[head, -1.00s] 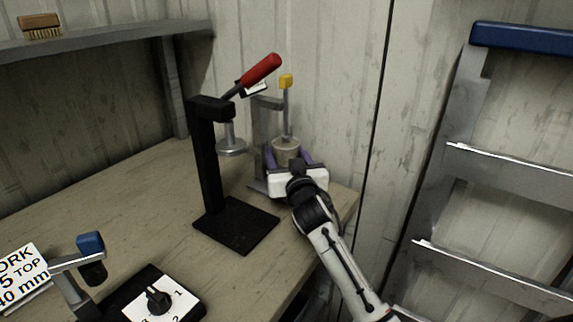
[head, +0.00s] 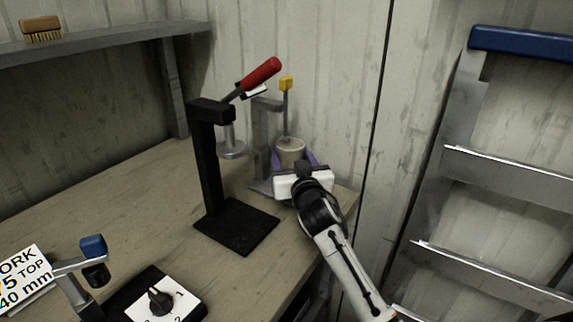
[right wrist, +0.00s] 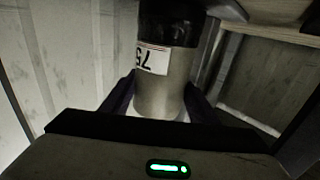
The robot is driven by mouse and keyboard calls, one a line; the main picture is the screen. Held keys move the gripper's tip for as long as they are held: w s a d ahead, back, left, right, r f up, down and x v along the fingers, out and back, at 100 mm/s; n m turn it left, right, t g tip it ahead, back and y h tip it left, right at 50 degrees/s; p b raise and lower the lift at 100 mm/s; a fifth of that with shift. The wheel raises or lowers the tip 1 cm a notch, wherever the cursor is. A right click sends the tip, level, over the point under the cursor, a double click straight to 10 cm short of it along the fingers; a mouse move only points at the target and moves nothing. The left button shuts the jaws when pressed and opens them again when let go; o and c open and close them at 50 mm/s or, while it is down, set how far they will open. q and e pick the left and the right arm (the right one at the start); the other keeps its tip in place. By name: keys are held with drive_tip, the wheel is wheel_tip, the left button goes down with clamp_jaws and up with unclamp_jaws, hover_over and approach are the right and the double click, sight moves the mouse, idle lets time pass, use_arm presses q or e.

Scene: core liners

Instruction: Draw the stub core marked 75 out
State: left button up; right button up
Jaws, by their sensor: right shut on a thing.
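The stub core marked 75 is a pale beige cylinder (head: 290,150) standing upright near the back right corner of the bench. In the right wrist view the core (right wrist: 165,85) carries a white label reading 75, turned over, and a dark band lies beyond it. My right gripper (head: 293,163) is shut on the core, with a purple finger on each side. In the right wrist view the gripper (right wrist: 160,97) grips it on both sides. The core's lower part is hidden behind the gripper in the head view. My left gripper is not in view.
A grey stand with a yellow-topped rod (head: 286,85) is close behind the core. A black press stand (head: 210,160) with a red handle (head: 260,74) is to its left. A dial box (head: 165,300) and blue-knobbed lever (head: 93,247) are at front left. A ladder (head: 450,200) stands right.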

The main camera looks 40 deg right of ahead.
sight(302, 158)
drive_tip(key=shift+s+d+r+p, duration=0.15)
drive_tip(key=shift+s+d+p, duration=0.2)
drive_tip(key=shift+s, duration=0.4)
drive_tip(key=shift+s+d+r+p, duration=0.1)
drive_tip(key=shift+s+d+p, duration=0.25)
drive_tip(key=shift+s, duration=0.35)
drive_tip(key=s+d+p, duration=0.3)
drive_tip(key=s+p, duration=0.1)
drive_tip(key=s, duration=0.5)
drive_tip(key=shift+s+d, duration=0.4)
idle(0.3)
drive_tip(key=shift+r+p, duration=0.6)
drive_tip(key=shift+r, duration=1.85)
